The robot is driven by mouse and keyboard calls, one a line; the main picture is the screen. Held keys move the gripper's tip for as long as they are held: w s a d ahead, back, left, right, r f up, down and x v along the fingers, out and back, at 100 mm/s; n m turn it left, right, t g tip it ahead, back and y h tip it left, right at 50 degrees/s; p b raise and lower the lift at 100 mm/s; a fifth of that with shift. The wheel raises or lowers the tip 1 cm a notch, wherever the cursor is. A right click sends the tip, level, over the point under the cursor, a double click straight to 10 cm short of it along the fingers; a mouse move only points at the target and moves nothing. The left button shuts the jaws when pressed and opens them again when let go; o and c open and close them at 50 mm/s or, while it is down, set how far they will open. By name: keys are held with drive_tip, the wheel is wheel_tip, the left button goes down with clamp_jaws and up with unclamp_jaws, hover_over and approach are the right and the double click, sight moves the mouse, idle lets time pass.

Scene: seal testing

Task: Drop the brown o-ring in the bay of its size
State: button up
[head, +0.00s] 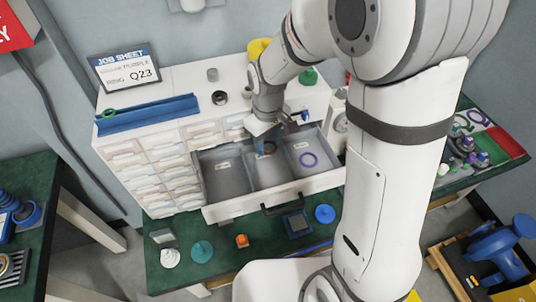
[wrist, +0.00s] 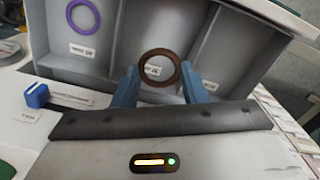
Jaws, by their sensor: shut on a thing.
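The brown o-ring (head: 268,149) is between the two blue fingers of my gripper (head: 263,143), over the middle bay of the open drawer. In the wrist view the brown o-ring (wrist: 159,68) stands face-on between the fingertips (wrist: 159,85), and a bay label shows through its hole. My gripper is shut on it. The drawer (head: 235,207) has three bays, each with a small label too small to read surely. The left bay (head: 228,182) looks empty. A purple ring (head: 308,160) lies in the right bay; it also shows in the wrist view (wrist: 83,16).
Bay walls stand on both sides of my gripper. Closed small drawers (head: 150,165) are left of the open one. Items on the cabinet top include a blue tray (head: 150,113). A blue disc (head: 325,214) lies on the green bench in front.

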hover_over(268, 170)
wheel_tip(268, 170, down, 6)
drive_tip(key=shift+r+p, duration=0.15)
drive_tip(key=shift+p, duration=0.2)
wheel_tip(268, 170, down, 4)
drive_tip(key=shift+f, duration=0.1)
drive_tip(key=shift+f+b, duration=0.4)
drive_tip(key=shift+f, duration=0.2)
drive_tip(key=o, duration=1)
